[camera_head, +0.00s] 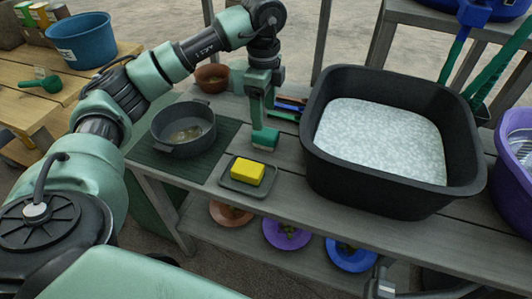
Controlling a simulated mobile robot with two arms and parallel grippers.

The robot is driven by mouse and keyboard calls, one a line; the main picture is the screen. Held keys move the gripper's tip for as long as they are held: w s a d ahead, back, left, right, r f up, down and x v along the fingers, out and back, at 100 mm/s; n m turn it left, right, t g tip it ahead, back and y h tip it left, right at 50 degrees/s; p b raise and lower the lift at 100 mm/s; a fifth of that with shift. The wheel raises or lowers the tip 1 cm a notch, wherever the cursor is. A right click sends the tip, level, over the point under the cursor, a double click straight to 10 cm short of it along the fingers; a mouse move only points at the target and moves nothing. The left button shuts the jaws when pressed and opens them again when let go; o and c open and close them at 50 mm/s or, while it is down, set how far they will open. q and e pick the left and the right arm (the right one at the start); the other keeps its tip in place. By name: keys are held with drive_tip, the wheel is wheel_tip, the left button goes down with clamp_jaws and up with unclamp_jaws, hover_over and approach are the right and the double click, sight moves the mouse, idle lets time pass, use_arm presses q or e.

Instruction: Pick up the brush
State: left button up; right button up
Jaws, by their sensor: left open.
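My left gripper (262,112) reaches down over the bench between the grey pot and the black tub, and its jaws are open. Directly below it is a green block with a pale lower edge, which looks like the brush (264,139). It is close under the fingers, and I cannot tell whether they touch it. Several thin handles, blue, red and green (287,108), lie just right of the gripper, partly hidden by the tub. My right gripper is not clearly visible.
The black tub (322,168) of suds stands right of the gripper. The grey pot (168,146) sits on a dark mat at left. A yellow sponge (247,173) lies on a small tray in front. A brown bowl (212,78) stands behind. Colored bowls sit on the lower shelf.

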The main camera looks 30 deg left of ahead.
sight(266, 132)
use_arm(q)
drive_tip(key=shift+f, duration=0.95)
drive_tip(key=f, duration=0.3)
drive_tip(key=f+b, duration=0.1)
drive_tip(key=f, duration=0.3)
drive_tip(key=shift+w+d, duration=0.1)
drive_tip(key=shift+d, duration=0.1)
use_arm(e)
drive_tip(key=w+r, duration=0.2)
drive_tip(key=shift+w+a+r, duration=0.2)
drive_tip(key=shift+r, duration=0.1)
use_arm(q)
drive_tip(key=shift+c, duration=0.4)
